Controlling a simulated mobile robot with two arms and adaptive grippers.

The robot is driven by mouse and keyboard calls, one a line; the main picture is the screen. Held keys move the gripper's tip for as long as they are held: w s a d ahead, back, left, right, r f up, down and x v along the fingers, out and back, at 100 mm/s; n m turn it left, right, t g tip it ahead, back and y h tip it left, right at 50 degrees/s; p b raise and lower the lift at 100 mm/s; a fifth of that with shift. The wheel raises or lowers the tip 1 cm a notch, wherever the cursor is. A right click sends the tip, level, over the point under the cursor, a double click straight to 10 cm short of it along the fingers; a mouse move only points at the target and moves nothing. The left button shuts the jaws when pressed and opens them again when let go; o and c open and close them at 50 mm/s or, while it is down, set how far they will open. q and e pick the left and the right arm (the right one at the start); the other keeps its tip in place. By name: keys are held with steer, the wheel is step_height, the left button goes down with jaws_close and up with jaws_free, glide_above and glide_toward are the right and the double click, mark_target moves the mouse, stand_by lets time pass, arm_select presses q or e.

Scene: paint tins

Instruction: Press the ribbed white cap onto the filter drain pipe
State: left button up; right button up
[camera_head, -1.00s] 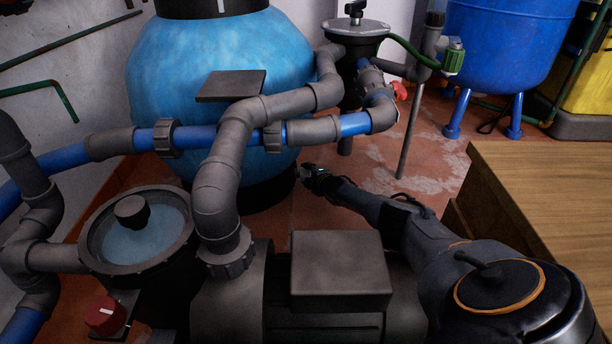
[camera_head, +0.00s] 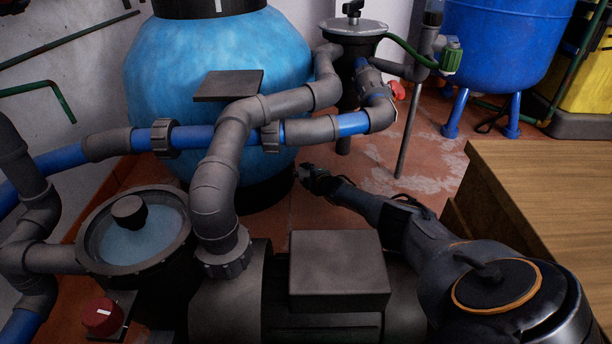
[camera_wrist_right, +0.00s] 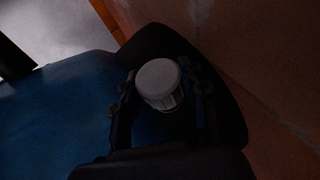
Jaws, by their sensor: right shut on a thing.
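The white cap (camera_wrist_right: 158,78) shows in the right wrist view, with its round pale top facing the camera and ribs partly visible on its side. My right gripper (camera_wrist_right: 163,98) is shut on it, one dark finger on each side. In the head view my right gripper (camera_head: 312,178) is low beside the black base of the big blue filter tank (camera_head: 150,85); the cap cannot be made out there. The filter drain pipe cannot be made out in either view; whether the cap touches it cannot be told. My left gripper is not in view.
Grey and blue pipes (camera_head: 220,150) cross in front of the tank. A pump with a grey box (camera_head: 338,270) stands in front of my right gripper. A wooden surface (camera_head: 550,200) is at the right. Red tiled floor (camera_head: 305,212) lies open around the gripper.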

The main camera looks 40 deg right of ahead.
steer(key=shift+w+a, duration=0.5)
stand_by(0.5)
steer(key=o, duration=1)
steer(key=shift+o, duration=0.2)
steer(key=shift+a, duration=0.1)
steer(key=shift+a, duration=0.1)
